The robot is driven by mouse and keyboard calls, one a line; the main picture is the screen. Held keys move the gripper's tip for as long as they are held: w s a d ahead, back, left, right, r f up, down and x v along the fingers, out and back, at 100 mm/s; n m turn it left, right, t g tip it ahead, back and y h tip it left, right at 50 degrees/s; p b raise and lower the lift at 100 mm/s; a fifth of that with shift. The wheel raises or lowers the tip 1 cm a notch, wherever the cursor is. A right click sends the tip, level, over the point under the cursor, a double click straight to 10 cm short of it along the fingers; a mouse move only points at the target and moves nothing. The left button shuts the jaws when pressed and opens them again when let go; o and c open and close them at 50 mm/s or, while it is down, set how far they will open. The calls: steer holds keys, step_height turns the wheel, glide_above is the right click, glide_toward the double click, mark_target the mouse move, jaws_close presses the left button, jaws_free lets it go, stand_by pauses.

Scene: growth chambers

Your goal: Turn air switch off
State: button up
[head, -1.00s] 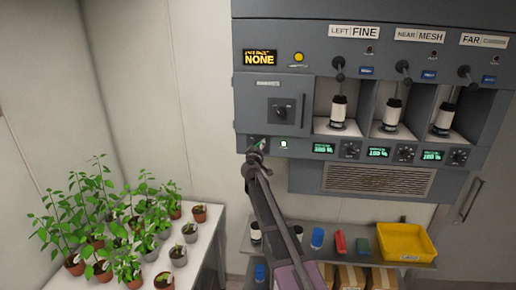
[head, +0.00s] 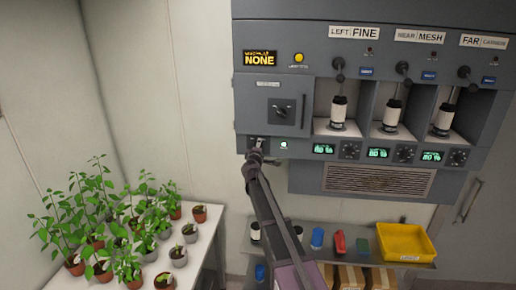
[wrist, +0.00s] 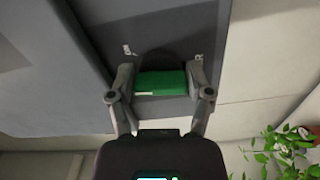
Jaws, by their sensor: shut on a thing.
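My gripper (head: 257,150) is at the lower left corner of the grey wall panel, by a small round lamp (head: 284,145) that glows pale green. In the wrist view my gripper (wrist: 162,85) has its two fingers on either side of a green switch (wrist: 162,83) set on the grey panel face, and is shut on it. Small white labels sit to either side of the switch, too small to read. In the head view my gripper hides the switch.
The grey panel (head: 375,50) holds a black rotary knob (head: 282,111), several canisters in bays and green displays (head: 324,149). Potted plants (head: 115,220) stand on a white table at left. A shelf below carries a yellow bin (head: 405,242).

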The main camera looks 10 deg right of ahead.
steer(key=n, duration=0.5)
steer(key=shift+r+n, duration=0.15)
steer(key=shift+n, duration=0.15)
steer(key=n, duration=0.5)
steer(key=shift+w+a+r, duration=0.1)
steer(key=o, duration=1.1)
steer(key=shift+o, duration=0.2)
steer(key=shift+s, duration=0.2)
steer(key=v, duration=1.1)
steer(key=shift+s, duration=0.3)
steer(key=shift+a, duration=0.15)
